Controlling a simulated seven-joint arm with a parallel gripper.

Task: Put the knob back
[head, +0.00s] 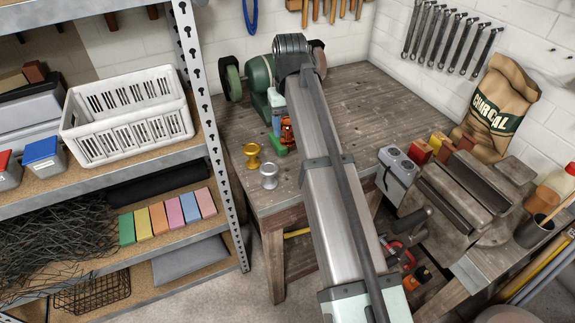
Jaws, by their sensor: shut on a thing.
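A gold knob-shaped piece (252,153) stands upright near the left front of the wooden bench in the head view. A silver knob-shaped piece (269,174) stands just in front of it, near the bench's front edge. I cannot tell which knob the task means. The vise (462,205) is a large grey block at the right, with a dark bar on its left side. My arm reaches from the bottom up across the bench. I cannot make out my gripper or anything held in it; the arm covers that part of the view.
A green bench grinder (259,80) stands at the back left. Orange (288,132) and green (278,145) items lie beside my arm.

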